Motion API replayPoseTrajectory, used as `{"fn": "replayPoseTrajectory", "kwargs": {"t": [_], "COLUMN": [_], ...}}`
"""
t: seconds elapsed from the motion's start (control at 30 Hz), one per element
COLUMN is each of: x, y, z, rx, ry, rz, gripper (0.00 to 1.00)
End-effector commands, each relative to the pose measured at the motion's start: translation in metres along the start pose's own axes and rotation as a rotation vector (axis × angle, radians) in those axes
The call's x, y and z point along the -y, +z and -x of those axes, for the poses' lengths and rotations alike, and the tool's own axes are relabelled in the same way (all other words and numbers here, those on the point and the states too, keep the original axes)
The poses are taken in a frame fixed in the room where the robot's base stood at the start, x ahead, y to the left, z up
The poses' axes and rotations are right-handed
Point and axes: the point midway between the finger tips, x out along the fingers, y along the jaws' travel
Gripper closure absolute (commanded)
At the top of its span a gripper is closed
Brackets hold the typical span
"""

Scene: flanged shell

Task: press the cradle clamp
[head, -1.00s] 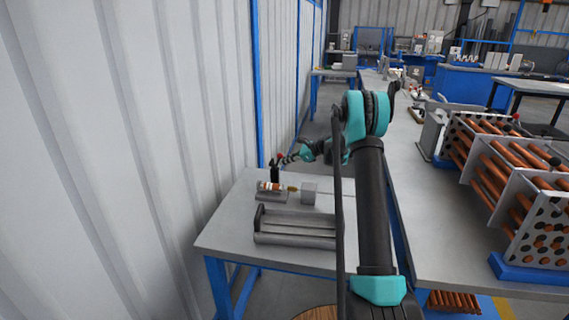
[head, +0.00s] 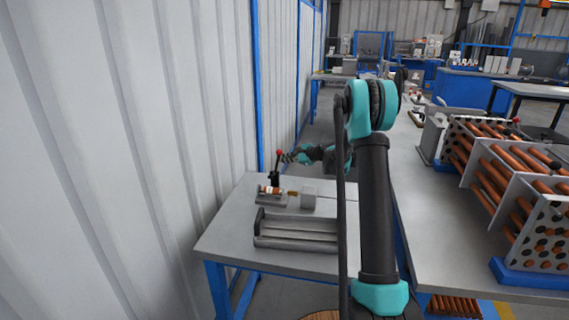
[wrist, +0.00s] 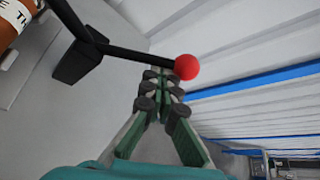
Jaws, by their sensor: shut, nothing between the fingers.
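The cradle clamp (head: 275,179) stands at the back of the small grey table, its black lever up and topped by a red ball knob (head: 279,152). In the wrist view the black lever (wrist: 130,52) runs to the red knob (wrist: 187,67), just beyond my fingertips. A copper-coloured cylinder with a white label (head: 269,190) lies in the cradle (head: 270,200); part of it shows in the wrist view (wrist: 12,22). My gripper (head: 288,157) is shut and empty, close beside the knob. I cannot tell whether it touches the knob. Its fingers show in the wrist view (wrist: 160,82).
A grey block (head: 308,198) stands right of the cradle, and a grey tray (head: 296,243) lies in front. The corrugated wall (head: 160,130) is close on the left. A long bench (head: 440,240) with racks of copper tubes (head: 515,200) is on the right.

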Motion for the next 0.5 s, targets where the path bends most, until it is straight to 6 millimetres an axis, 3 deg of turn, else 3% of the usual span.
{"fn": "replayPoseTrajectory", "kwargs": {"t": [0.5], "x": [-0.005], "y": [0.03], "z": [0.017], "rx": [0.001], "ry": [-0.222], "rz": [0.373], "gripper": [1.0]}}
